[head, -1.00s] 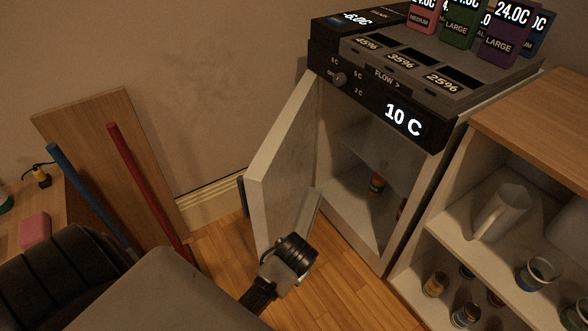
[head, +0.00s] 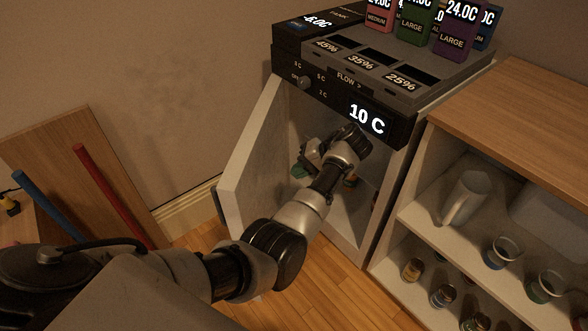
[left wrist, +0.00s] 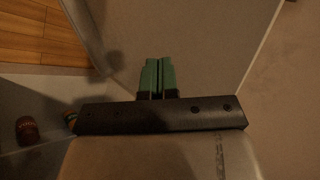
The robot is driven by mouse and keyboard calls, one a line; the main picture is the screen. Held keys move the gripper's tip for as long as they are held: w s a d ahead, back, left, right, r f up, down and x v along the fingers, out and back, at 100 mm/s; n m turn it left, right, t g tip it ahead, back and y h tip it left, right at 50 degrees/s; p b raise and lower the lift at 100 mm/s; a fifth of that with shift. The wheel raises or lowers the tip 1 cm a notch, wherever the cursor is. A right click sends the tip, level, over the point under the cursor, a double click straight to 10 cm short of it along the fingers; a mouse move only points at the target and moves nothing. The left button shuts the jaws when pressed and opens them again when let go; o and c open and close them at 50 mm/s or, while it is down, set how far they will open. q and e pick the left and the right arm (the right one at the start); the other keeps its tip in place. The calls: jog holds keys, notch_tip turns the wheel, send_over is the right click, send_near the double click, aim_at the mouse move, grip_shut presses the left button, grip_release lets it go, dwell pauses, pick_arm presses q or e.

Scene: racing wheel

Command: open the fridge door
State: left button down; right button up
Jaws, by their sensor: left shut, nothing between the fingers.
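The fridge (head: 372,245) stands against the wall under a black control panel reading 10 C. Its white door (head: 248,158) is hinged on the left and stands partly open, swung outward. My left arm reaches into the opening, and the left gripper (head: 298,172) is between the door's inner side and the fridge interior. In the left wrist view its green fingers (left wrist: 157,76) are shut together and empty, pointing at a pale flat panel that looks like the door's inner face. Whether they touch it I cannot tell. My right gripper is in neither view.
An open shelf (head: 440,225) with a white pitcher (head: 463,198), cups and small jars stands right of the fridge. A brown jar (left wrist: 27,130) shows in the left wrist view. A wooden board (head: 80,175) with red and blue poles leans at left.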

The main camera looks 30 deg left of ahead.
aim_at(257, 182)
pick_arm(q)
jog(key=x, duration=0.3)
jog(key=r+x, duration=0.1)
jog(key=x, duration=0.2)
jog(key=a+x, duration=0.1)
jog(key=x, duration=0.2)
jog(key=shift+s+a+b, duration=0.2)
jog(key=shift+a+b, duration=0.05)
jog(key=shift+b, duration=0.05)
jog(key=shift+s+a, duration=0.2)
jog(key=shift+a, duration=0.4)
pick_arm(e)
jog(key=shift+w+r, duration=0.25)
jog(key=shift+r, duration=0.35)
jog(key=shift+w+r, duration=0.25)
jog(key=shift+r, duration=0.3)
